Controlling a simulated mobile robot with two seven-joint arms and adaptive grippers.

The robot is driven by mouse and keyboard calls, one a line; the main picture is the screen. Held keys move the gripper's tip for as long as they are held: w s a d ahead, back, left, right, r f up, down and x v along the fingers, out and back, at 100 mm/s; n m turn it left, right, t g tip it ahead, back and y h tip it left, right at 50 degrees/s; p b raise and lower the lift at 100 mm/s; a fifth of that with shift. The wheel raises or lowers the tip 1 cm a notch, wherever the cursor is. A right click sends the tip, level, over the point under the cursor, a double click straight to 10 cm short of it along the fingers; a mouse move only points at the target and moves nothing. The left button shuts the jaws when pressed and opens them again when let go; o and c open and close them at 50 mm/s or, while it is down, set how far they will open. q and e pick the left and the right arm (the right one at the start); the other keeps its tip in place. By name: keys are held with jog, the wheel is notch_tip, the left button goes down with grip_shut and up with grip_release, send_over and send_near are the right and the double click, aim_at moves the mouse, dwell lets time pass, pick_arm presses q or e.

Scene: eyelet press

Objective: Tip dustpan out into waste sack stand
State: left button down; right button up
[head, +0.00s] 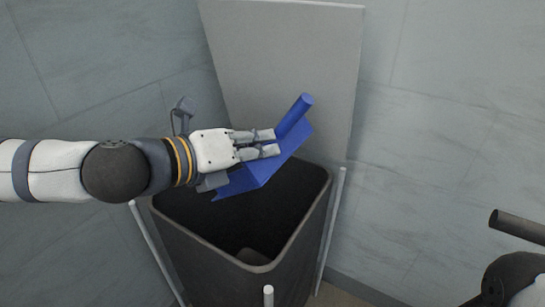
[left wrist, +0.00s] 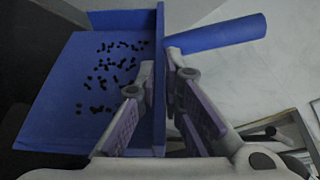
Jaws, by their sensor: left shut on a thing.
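The blue dustpan (head: 262,172) is held tilted above the open mouth of the waste sack stand (head: 205,255). Its round handle (head: 296,114) points up and to the right, and its pan side hangs lower, toward the opening. My left gripper (head: 274,143) comes in from the left and is shut on the dustpan near the handle. In the left wrist view the fingers (left wrist: 163,105) straddle the dustpan's edge wall. Several small black bits lie on the blue pan floor (left wrist: 65,105). My right gripper is out of view.
A grey raised lid panel (head: 290,50) stands behind the opening. Pale posts (head: 335,215) stand at the stand's corners. Tiled walls close in behind and to the right. The sack's inside is dark, with a paler patch (head: 252,257) low down.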

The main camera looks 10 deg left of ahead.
aim_at(277, 168)
pick_arm(q)
jog(key=w+a+r+n+h+b, duration=0.1)
jog(key=w+a+r+n+h, duration=0.1)
jog(key=a+n, duration=0.2)
jog(key=shift+w+a+r+h+b, duration=0.25)
jog(key=shift+w+a+h+b, duration=0.1)
jog(key=shift+a, duration=1.25)
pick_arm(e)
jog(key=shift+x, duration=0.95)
pick_arm(q)
jog(key=shift+d, duration=0.1)
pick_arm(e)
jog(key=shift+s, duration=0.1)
